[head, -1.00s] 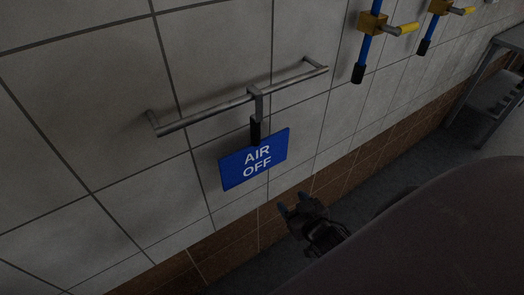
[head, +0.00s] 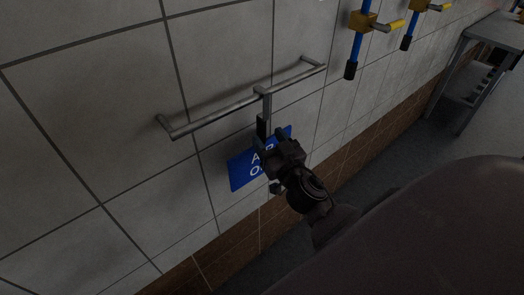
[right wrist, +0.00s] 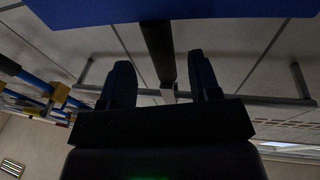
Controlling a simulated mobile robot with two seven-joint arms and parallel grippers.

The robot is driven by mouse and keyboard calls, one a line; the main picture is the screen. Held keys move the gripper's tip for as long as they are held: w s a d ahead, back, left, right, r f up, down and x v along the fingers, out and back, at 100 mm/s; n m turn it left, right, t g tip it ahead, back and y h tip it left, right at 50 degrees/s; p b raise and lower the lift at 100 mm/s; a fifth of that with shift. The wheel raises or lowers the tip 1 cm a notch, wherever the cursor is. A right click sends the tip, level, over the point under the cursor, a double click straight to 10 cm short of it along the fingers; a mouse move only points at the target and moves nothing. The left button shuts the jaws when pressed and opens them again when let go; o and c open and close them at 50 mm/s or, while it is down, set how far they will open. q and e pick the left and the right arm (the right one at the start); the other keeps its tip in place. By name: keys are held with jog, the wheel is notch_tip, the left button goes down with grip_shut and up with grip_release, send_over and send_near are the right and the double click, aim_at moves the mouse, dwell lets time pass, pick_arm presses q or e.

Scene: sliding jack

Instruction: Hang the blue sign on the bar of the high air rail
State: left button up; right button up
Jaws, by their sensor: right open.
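The blue sign (head: 240,174) with white lettering hangs below the metal bar (head: 215,113) on the tiled wall. Its hook (head: 263,97) lies over the bar, with a black stem (head: 262,127) beneath. My right gripper (head: 272,160) is in front of the sign and hides part of its lettering. In the right wrist view the sign (right wrist: 190,10) fills the top, and the stem (right wrist: 158,50) appears between my open fingers (right wrist: 163,78), with a gap on each side. I cannot tell how deep between them it is. My left gripper is not in view.
Blue pipes with yellow-handled valves (head: 362,22) are on the wall at the upper right. A grey metal table (head: 470,75) stands at the far right. The wall left of the sign is clear.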

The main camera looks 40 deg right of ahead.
aim_at(258, 124)
jog(key=shift+w+d+r+p, duration=0.1)
jog(key=shift+w+r+p, duration=0.15)
jog(key=shift+w, duration=0.7)
jog(key=shift+w+d+r+p, duration=0.1)
jog(key=shift+w+r+p, duration=0.15)
jog(key=shift+w, duration=0.65)
jog(key=shift+w+r+p, duration=0.15)
jog(key=shift+w+p, duration=0.15)
jog(key=shift+w, duration=0.65)
jog(key=c, duration=0.9)
grip_shut()
